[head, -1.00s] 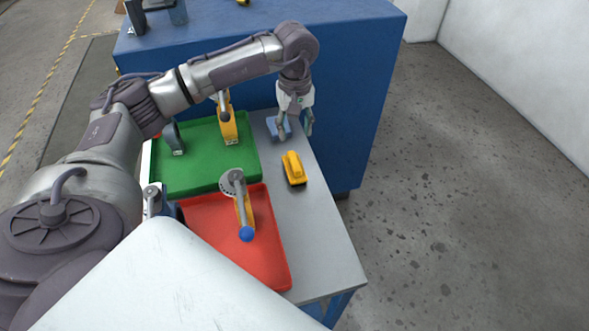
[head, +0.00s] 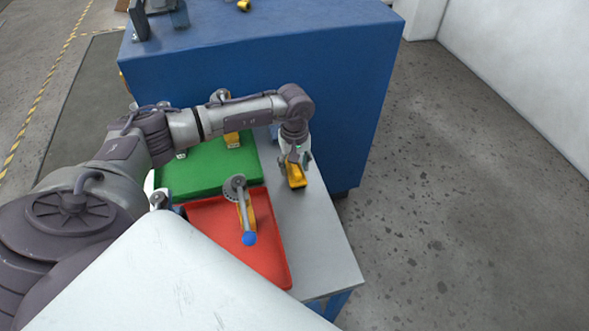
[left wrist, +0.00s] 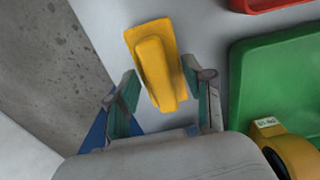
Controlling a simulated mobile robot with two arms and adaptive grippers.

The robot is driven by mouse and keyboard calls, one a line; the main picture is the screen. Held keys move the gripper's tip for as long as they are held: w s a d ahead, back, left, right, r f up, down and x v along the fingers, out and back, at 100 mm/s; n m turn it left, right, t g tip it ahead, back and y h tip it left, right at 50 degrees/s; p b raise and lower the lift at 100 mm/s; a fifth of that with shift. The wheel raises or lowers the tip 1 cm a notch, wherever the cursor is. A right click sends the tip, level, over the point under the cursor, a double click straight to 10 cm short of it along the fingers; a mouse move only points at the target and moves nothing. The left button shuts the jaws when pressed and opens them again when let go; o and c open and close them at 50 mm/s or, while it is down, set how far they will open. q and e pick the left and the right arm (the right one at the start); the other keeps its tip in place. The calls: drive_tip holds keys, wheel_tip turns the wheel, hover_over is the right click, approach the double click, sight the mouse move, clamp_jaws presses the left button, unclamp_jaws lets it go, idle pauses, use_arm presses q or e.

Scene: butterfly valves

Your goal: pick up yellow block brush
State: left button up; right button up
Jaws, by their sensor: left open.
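The yellow block brush (head: 296,178) lies on the grey table top beside the trays, with dark bristles at its lower edge. My left gripper (head: 294,160) is right above its far end, pointing down, and hides part of it. In the left wrist view the brush (left wrist: 155,62) lies between the two spread fingers of the open left gripper (left wrist: 168,90), with a gap on each side. Whether the fingers are down at brush height is hard to tell. My right gripper is not in view.
A green tray (head: 195,178) and a red tray (head: 268,260) stand left of the brush. The red one holds a valve with a blue-knobbed lever (head: 248,238). A blue cabinet (head: 350,100) rises behind the table (head: 325,240). The table's right strip is clear.

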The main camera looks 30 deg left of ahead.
sight(298, 166)
use_arm(q)
clamp_jaws()
idle(0.3)
drive_tip(key=shift+r, duration=0.45)
drive_tip(key=r+b, duration=0.1)
drive_tip(key=d+r+b, duration=0.1)
drive_tip(key=r, duration=0.1)
drive_tip(key=shift+d+r, duration=0.1)
drive_tip(key=shift+r, duration=0.2)
drive_tip(key=d+r+b, duration=0.2)
drive_tip(key=d+r, duration=0.4)
drive_tip(key=d, duration=0.4)
drive_tip(key=shift+s+d+r+b, duration=0.25)
drive_tip(key=shift+s+r+b, duration=0.05)
drive_tip(key=shift+s+b, duration=0.1)
